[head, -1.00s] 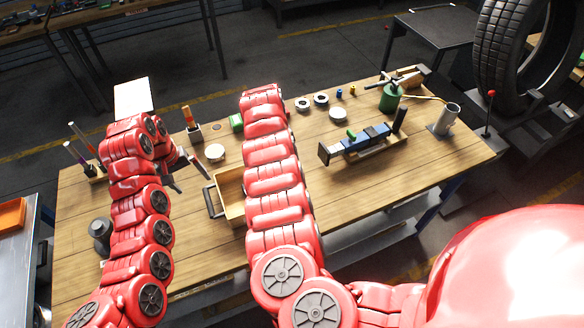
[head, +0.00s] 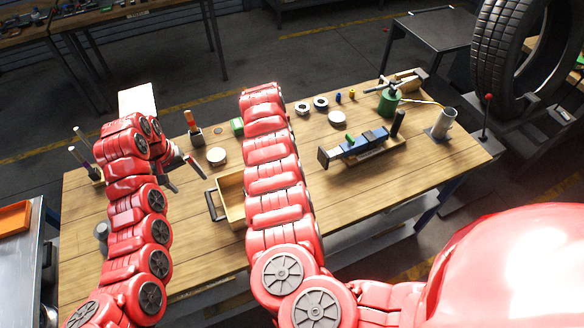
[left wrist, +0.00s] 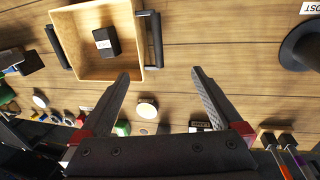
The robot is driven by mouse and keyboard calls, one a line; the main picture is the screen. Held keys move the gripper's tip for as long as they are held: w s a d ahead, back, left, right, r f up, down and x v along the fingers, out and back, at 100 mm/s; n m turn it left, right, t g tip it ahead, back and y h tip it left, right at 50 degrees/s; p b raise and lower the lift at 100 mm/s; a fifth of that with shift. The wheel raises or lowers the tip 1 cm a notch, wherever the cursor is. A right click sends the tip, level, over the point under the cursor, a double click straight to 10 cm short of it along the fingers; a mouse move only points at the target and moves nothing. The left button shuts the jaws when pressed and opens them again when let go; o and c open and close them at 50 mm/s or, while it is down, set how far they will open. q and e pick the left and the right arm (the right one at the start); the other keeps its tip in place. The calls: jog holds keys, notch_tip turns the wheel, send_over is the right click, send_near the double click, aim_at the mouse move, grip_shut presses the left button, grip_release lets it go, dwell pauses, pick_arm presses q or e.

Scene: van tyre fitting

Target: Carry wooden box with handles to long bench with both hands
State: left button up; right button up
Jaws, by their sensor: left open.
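The wooden box with handles (head: 230,196) sits on a wooden-topped workbench (head: 330,212), partly hidden behind my right arm in the head view. Its dark near-left handle (head: 211,206) shows. In the left wrist view the open box (left wrist: 82,62) holds a dark block with a white label (left wrist: 107,42); handles stand on its left and right sides. My left gripper (head: 187,172) is open and empty, just left of the box and apart from it. Its spread fingers (left wrist: 160,76) also show in the left wrist view. My right arm reaches past the box; its gripper is hidden.
On the bench stand a blue vise (head: 362,145), a green can (head: 389,101), a metal cylinder (head: 442,122), a white round disc (head: 216,156) and a tool holder (head: 194,134). Another bench (head: 25,28) stands at back left. A tyre (head: 505,50) is at right.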

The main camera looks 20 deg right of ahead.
jog(key=shift+r+p, duration=1.95)
jog(key=shift+r, duration=0.3)
jog(key=o, duration=0.7)
pick_arm(q)
notch_tip(320, 180, up, 8)
pick_arm(e)
jog(key=shift+o, duration=0.2)
jog(key=shift+d, duration=0.1)
jog(key=shift+d, duration=0.5)
